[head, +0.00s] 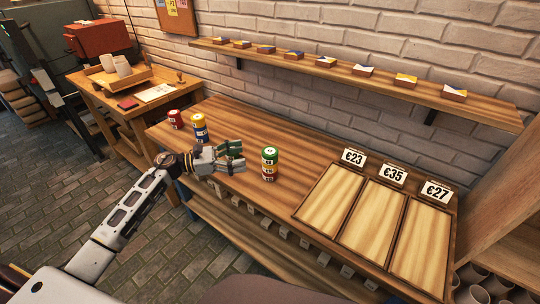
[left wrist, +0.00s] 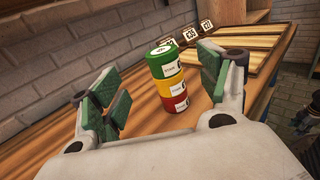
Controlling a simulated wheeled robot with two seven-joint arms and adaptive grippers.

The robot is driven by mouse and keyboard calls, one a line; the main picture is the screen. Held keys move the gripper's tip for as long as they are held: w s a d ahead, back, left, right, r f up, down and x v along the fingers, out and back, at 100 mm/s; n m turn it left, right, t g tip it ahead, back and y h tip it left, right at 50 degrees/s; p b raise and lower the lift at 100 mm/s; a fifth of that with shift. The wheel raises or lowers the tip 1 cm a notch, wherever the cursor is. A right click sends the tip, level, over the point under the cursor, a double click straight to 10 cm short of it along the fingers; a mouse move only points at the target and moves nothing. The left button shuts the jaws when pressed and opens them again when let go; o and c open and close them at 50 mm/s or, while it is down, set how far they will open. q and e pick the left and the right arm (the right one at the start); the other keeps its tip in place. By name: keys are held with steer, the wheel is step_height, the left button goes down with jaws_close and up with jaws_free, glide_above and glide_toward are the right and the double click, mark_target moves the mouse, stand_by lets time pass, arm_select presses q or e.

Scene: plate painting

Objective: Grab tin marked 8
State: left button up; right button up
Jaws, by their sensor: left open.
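A stack of three tins stands upright on the wooden workbench (head: 240,190): a green tin (head: 269,154) on top, a yellow tin (head: 269,166) in the middle, a red tin (head: 269,177) at the bottom. In the left wrist view the green tin (left wrist: 163,62), yellow tin (left wrist: 168,84) and red tin (left wrist: 174,101) show between and beyond my open fingers. The marks on them are too small to read surely. My left gripper (head: 236,158) is open and empty, just left of the stack, with a gap. My right gripper is out of view.
A yellow and blue tin stack (head: 200,128) and a red tin (head: 176,119) stand farther left on the bench. Three wooden trays (head: 372,222) with price cards lie to the right. A wall shelf (head: 345,75) with small boxes runs above. Bench behind the stack is clear.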

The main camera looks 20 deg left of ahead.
mark_target(270, 155)
arm_select(q)
steer(key=x, duration=0.4)
steer(key=shift+w+d, duration=0.1)
steer(key=shift+d, duration=0.05)
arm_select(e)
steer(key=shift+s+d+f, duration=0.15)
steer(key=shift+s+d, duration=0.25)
arm_select(q)
steer(key=shift+d, duration=0.1)
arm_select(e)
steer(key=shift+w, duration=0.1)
